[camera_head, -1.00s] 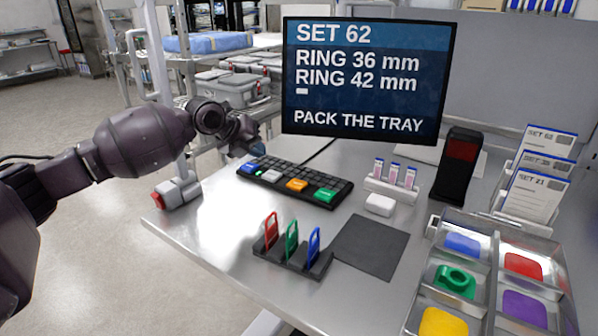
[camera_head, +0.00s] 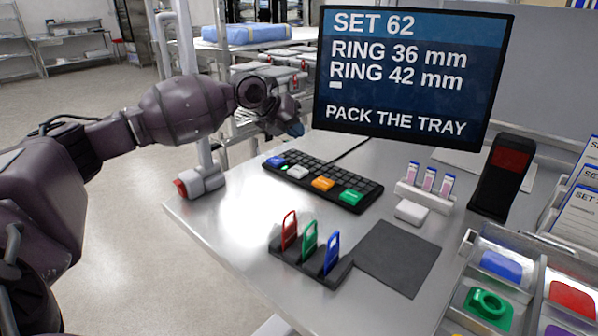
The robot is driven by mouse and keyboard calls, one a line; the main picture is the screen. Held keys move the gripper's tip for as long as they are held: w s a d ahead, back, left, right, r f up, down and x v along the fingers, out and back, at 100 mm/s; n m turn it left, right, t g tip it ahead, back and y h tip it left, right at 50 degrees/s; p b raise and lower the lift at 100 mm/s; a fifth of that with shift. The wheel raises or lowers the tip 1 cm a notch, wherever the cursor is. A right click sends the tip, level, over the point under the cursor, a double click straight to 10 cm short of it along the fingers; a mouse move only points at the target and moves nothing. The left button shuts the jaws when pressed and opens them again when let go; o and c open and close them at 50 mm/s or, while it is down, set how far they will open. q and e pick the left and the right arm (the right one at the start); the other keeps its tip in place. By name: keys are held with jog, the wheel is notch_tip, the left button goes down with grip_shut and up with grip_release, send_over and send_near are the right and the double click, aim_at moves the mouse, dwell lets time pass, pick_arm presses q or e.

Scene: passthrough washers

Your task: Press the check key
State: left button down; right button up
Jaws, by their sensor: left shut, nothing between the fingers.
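A black keyboard (camera_head: 336,175) lies on the steel table below the monitor. Its large coloured keys are a blue key (camera_head: 275,160), a white key (camera_head: 297,172), an orange key (camera_head: 323,184) and a green key (camera_head: 351,196). Their labels are too small to read, so I cannot tell which is the check key. My left gripper (camera_head: 296,129) is shut and empty. It is in the air behind and above the keyboard's left end, apart from the keys. My right gripper is not in view.
The monitor (camera_head: 410,80) reads SET 62, RING 36 mm, RING 42 mm, PACK THE TRAY. A rack (camera_head: 310,265) with red, green and blue tags stands in front. A dark mat (camera_head: 392,258), vial holder (camera_head: 425,198), black scanner-like device (camera_head: 502,175) and compartment tray (camera_head: 465,245) lie rightward.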

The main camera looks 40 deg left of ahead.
pick_arm(q)
jog(key=b, duration=0.1)
send_over(296, 170)
notch_tip(296, 170, down, 5)
jog(key=shift+w+r, duration=0.1)
jog(key=shift+f, duration=0.75)
jog(key=shift+f+b, duration=0.35)
jog(key=shift+f, duration=0.1)
jog(key=shift+f, duration=0.25)
dwell(1.0)
jog(key=shift+f, duration=0.25)
